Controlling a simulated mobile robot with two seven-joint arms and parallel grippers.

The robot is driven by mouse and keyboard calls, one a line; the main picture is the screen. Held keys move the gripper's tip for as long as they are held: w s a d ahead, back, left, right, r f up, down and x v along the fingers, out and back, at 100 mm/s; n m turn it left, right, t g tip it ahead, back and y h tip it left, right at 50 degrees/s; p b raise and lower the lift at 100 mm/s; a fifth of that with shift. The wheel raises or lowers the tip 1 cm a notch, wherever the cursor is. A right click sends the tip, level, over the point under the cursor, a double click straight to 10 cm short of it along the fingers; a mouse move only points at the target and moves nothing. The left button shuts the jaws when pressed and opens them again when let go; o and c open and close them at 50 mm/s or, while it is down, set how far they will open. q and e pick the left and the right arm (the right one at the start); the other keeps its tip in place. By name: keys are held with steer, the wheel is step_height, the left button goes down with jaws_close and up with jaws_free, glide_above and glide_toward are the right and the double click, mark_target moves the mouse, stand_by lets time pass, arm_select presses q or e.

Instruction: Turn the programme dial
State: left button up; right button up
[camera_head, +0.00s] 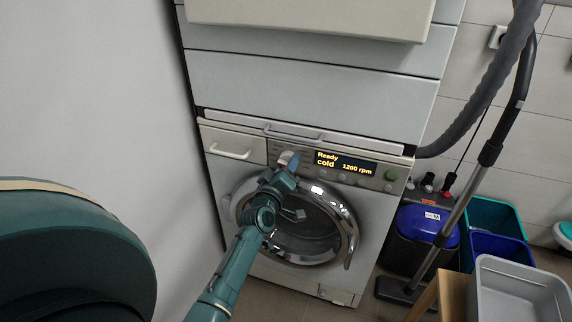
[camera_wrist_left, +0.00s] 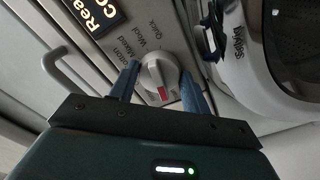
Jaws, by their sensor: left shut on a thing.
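The programme dial (camera_wrist_left: 157,72) is a round silver-grey knob with a red mark, on the washer's control panel. Labels around it in the left wrist view include Cotton, Mixed, Wool and Quick. My left gripper (camera_wrist_left: 158,78) is shut on the dial, with one blue finger on each side. In the head view my left gripper (camera_head: 287,162) reaches up to the panel, left of the display, and mostly hides the dial. The display (camera_head: 345,163) reads Ready, cold, 1200 rpm. My right gripper is not in view.
The washer's round door (camera_head: 345,222) sits just below my left gripper. A drawer handle (camera_head: 231,151) is left of the dial. Above is a shelf with a handle (camera_head: 292,134). A vacuum (camera_head: 428,228), bins and a grey tray (camera_head: 515,290) stand to the right.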

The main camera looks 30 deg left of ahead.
arm_select(q)
steer(key=shift+n, duration=1.1)
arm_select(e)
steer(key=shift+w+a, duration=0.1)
arm_select(q)
steer(key=o, duration=0.7)
steer(key=shift+o, duration=1.3)
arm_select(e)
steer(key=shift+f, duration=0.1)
arm_select(q)
steer(key=p+v, duration=0.1)
steer(key=v, duration=1.2)
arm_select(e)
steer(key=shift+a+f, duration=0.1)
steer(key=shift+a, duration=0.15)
arm_select(q)
steer(key=shift+s, duration=0.1)
